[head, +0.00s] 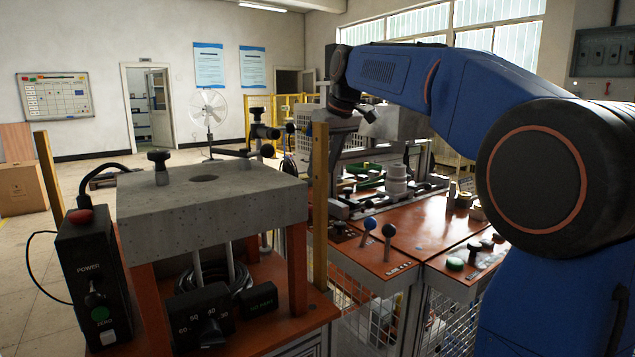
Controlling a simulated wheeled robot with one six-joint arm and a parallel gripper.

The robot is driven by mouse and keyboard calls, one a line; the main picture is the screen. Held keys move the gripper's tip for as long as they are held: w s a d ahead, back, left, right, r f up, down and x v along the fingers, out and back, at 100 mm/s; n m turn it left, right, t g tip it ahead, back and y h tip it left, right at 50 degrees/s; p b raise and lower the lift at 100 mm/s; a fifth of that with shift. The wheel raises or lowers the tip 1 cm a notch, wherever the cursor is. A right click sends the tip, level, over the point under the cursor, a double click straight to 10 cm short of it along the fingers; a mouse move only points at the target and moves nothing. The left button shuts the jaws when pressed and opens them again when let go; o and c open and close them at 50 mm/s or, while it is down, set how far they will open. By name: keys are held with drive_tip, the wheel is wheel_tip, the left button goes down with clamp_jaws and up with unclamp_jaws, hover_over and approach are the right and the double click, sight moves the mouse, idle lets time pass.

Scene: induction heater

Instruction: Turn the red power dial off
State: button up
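A black control box (95,270) marked POWER stands at the front left. A dark dial (95,298) sits below the word POWER; its exact setting is too small to read. My gripper is not clear against the dark parts there. It is well apart from the control box.
A thick grey block (210,205) on orange legs stands beside the box, with a black knob (159,165) on top. A numbered dial panel (205,318) sits below it. An orange workbench (410,230) with blue and black ball levers is at right.

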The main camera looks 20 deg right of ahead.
drive_tip(key=shift+v, duration=2.5)
drive_tip(key=s+f+m, duration=0.1)
drive_tip(key=s+f, duration=0.1)
drive_tip(key=f, duration=0.1)
drive_tip(key=s+a+f+m+h, duration=0.1)
drive_tip(key=s+f+m, duration=0.1)
drive_tip(key=s+f, duration=0.1)
drive_tip(key=s+a+f+m, duration=0.1)
drive_tip(key=s+f, duration=0.1)
drive_tip(key=f, duration=0.3)
drive_tip(key=shift+s+a+f+t+h, duration=0.25)
drive_tip(key=shift+s+t+h, duration=0.05)
drive_tip(key=shift+s, duration=0.1)
hover_over(310, 207)
drive_tip(key=s, duration=0.2)
drive_tip(key=shift+w+f, duration=0.1)
drive_tip(key=shift+w, duration=0.05)
drive_tip(key=x, duration=0.3)
drive_tip(key=shift+f, duration=0.2)
drive_tip(key=shift+w+f, duration=0.15)
drive_tip(key=shift+f, duration=0.5)
drive_tip(key=c, duration=1)
drive_tip(key=shift+c, duration=0.2)
